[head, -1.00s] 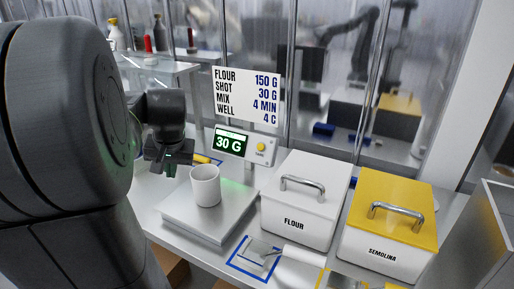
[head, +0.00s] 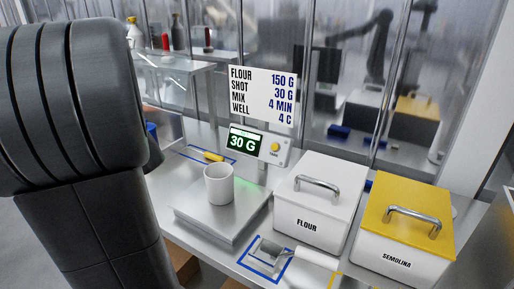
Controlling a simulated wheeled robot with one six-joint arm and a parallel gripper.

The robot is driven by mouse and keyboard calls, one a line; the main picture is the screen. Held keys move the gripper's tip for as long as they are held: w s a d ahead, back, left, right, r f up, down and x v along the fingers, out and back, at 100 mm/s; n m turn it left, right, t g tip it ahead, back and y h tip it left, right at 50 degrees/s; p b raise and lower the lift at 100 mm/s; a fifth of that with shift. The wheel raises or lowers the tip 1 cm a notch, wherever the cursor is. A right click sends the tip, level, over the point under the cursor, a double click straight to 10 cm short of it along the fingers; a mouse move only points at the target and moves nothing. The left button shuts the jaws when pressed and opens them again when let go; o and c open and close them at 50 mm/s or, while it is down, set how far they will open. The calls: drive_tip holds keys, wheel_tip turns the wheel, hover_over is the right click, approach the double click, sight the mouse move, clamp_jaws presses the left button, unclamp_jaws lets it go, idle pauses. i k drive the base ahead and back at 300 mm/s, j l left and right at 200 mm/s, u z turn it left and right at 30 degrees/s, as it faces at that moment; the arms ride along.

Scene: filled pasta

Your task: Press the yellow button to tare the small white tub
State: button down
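The small white tub (head: 219,184) stands upright on the scale's flat metal platform (head: 245,213). Behind it, the scale's display (head: 243,141) reads 30 G in green. The round yellow button (head: 275,147) is on the same panel, to the right of the display, and nothing covers it. My gripper is out of the frame; only my large dark arm links show at the left.
A white flour bin (head: 310,222) and a yellow-lidded semolina bin (head: 402,245) stand to the right. A recipe sign (head: 262,95) rises behind the panel. A scoop with a white handle (head: 305,257) lies at a blue outline in front. A yellow-handled tool (head: 213,156) lies behind the tub.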

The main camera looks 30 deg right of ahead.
sight(275, 147)
drive_tip(key=z, duration=0.5)
drive_tip(key=i+j+z, duration=0.1)
drive_tip(key=z, duration=0.4)
drive_tip(key=j+z, duration=0.2)
drive_tip(key=z, duration=0.3)
drive_tip(key=j+z, duration=0.15)
drive_tip(key=z, duration=0.35)
